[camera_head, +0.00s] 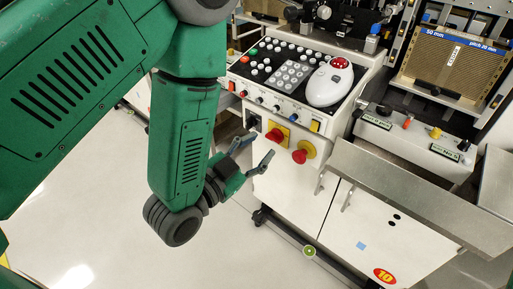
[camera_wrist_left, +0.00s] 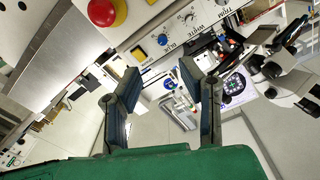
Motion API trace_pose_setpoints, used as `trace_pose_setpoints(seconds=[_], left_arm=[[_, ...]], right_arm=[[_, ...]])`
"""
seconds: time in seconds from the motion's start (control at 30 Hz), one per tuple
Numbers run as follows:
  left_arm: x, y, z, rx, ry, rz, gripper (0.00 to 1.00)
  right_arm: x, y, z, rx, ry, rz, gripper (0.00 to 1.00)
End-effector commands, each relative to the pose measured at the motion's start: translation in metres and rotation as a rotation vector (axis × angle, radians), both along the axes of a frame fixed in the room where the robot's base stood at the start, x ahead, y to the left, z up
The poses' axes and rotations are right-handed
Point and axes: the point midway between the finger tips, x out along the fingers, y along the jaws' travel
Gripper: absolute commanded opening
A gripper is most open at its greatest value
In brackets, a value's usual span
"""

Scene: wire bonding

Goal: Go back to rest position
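My green left arm (camera_head: 183,145) hangs down in the left half of the head view, in front of the white machine cabinet (camera_head: 290,185). My left gripper (camera_head: 257,151) is at its lower end, with its fingers spread apart and pointing toward the cabinet front, below the control panel (camera_head: 285,75). In the left wrist view the two dark fingers of the left gripper (camera_wrist_left: 162,80) stand wide apart with nothing held between them. Whether the fingers touch the cabinet is hard to tell. My right gripper is in neither view.
Red knobs on yellow plates (camera_head: 300,156) stick out of the cabinet near the left gripper. A white mouse-shaped device (camera_head: 329,84) lies on the panel. A metal ledge (camera_head: 415,195) juts out at the right. The pale floor (camera_head: 120,215) at lower left looks clear.

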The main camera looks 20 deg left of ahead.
Motion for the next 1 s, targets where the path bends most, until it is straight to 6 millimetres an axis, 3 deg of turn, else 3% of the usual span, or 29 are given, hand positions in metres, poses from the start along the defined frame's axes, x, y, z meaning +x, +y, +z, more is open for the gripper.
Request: trace_pose_setpoints(seconds=[0.53,0.63,0.73,0.83,1.0], left_arm=[[-0.005,0.002,0.000,0.000,0.001,0.000,0.34],[-0.006,0.005,-0.011,0.003,0.048,0.009,0.34],[-0.012,0.017,-0.046,0.007,0.203,0.043,0.34],[-0.033,0.039,-0.102,0.010,0.467,0.111,0.34],[-0.109,0.083,-0.191,-0.001,0.964,0.282,0.34]], right_arm=[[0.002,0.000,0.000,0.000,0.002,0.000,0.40],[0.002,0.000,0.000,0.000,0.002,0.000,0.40],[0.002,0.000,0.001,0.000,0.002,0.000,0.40],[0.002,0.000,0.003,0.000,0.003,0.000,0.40],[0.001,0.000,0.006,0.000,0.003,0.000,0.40]])
